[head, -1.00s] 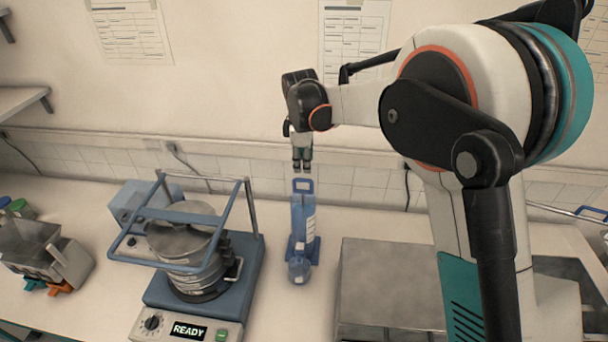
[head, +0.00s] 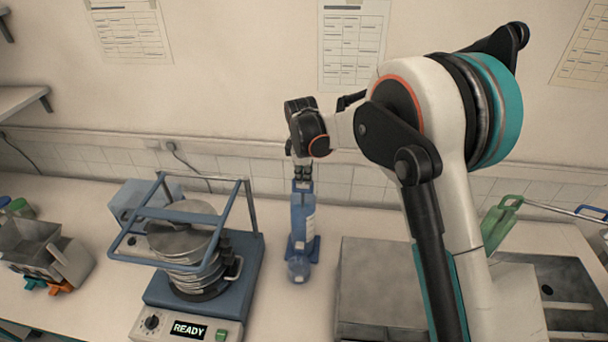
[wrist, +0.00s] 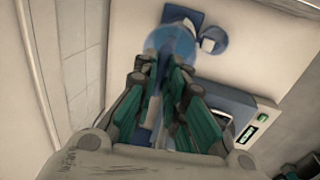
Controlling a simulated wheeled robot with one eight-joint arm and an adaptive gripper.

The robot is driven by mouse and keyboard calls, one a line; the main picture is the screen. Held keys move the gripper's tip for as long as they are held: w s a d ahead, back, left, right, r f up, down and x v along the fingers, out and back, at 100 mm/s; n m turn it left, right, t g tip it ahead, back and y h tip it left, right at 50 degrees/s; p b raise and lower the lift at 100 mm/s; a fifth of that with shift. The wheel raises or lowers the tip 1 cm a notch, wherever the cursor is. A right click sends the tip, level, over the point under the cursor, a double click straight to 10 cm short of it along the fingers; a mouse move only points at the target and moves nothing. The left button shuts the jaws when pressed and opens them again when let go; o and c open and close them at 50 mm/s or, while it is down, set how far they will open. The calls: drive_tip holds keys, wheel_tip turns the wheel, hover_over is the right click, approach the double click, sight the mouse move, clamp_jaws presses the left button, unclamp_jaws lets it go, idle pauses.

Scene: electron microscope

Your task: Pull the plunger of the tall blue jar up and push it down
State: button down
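The tall blue jar (head: 302,225) stands upright on the bench, with a pale label on its side. Its plunger handle (head: 303,186) is at the top, low against the jar, and its upper edge is partly hidden by my fingertips. My gripper (head: 303,173) points down right over the handle, its fingers parted by a narrow gap. In the wrist view, my gripper (wrist: 161,62) shows two fingers apart with the blue jar (wrist: 168,42) below and between them. I cannot tell whether the fingers touch the handle.
A blue-framed machine (head: 190,250) with a READY display stands close left of the jar. A grey metal box (head: 385,285) is close on the right, with a sink (head: 570,290) beyond. The tiled wall (head: 340,180) is close behind.

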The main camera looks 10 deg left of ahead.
wheel_tip(320, 180, up, 12)
drive_tip(key=p, duration=0.2)
idle(0.4)
drive_tip(key=c, duration=1.7)
unclamp_jaws()
drive_tip(key=shift+o, duration=0.2)
wheel_tip(320, 180, up, 12)
drive_tip(key=s, duration=0.2)
drive_tip(key=shift+s, duration=0.15)
drive_tip(key=shift+f, duration=0.15)
